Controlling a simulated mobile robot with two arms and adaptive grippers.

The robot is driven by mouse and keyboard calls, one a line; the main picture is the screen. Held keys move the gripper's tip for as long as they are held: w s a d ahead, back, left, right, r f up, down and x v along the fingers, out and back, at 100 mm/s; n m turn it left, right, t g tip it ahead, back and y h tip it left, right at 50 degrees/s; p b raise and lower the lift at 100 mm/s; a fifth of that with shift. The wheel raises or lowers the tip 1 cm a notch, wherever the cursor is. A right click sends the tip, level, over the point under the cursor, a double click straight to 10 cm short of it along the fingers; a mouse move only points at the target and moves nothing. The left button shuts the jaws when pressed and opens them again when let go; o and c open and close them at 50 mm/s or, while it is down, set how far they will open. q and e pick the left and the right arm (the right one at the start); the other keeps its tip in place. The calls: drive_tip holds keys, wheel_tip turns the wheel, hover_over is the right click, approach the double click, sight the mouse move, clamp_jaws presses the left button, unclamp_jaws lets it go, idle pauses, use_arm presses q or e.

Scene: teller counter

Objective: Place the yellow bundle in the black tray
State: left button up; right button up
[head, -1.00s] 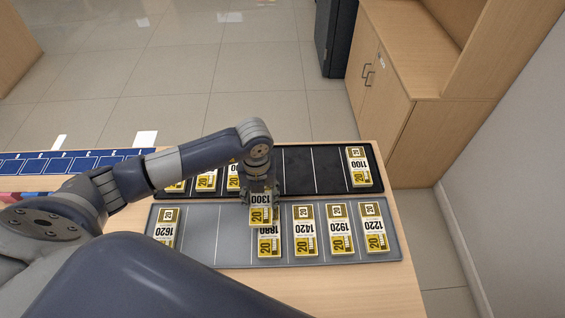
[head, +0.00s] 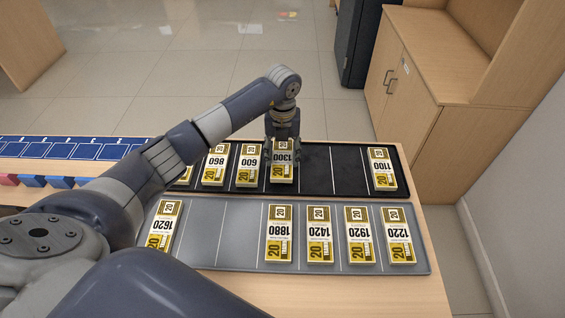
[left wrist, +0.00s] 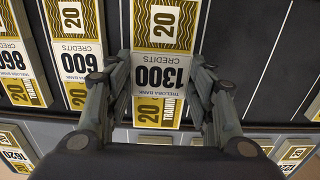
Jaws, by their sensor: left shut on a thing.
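The yellow bundle marked 1300 (head: 283,175) is between the fingers of my left gripper (head: 283,152), which is shut on it. It is over the black tray (head: 345,185), in the slot just right of the 600 bundle (head: 248,165). In the left wrist view the 1300 bundle (left wrist: 160,75) lies between both fingers (left wrist: 163,85) and looks larger than its neighbours. I cannot tell whether it touches the tray floor. My right gripper is not in view.
The black tray also holds the 860 bundle (head: 214,166) and the 1100 bundle (head: 383,170), with empty slots left of 1100. The grey tray (head: 235,225) in front holds several yellow bundles and has empty slots. Blue compartments (head: 85,152) stand at left.

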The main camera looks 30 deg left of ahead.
sight(283, 158)
use_arm(q)
wheel_tip(283, 158, down, 2)
drive_tip(key=shift+f+b, duration=0.25)
drive_tip(key=shift+b, duration=0.35)
drive_tip(key=shift+r, duration=0.1)
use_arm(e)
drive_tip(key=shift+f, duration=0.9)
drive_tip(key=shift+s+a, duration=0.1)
use_arm(q)
drive_tip(key=o, duration=1.1)
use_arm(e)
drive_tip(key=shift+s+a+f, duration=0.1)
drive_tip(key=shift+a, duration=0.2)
use_arm(q)
drive_tip(key=shift+r, duration=0.15)
wheel_tip(283, 158, up, 12)
drive_tip(key=shift+f+b, duration=0.1)
drive_tip(key=shift+b, duration=0.4)
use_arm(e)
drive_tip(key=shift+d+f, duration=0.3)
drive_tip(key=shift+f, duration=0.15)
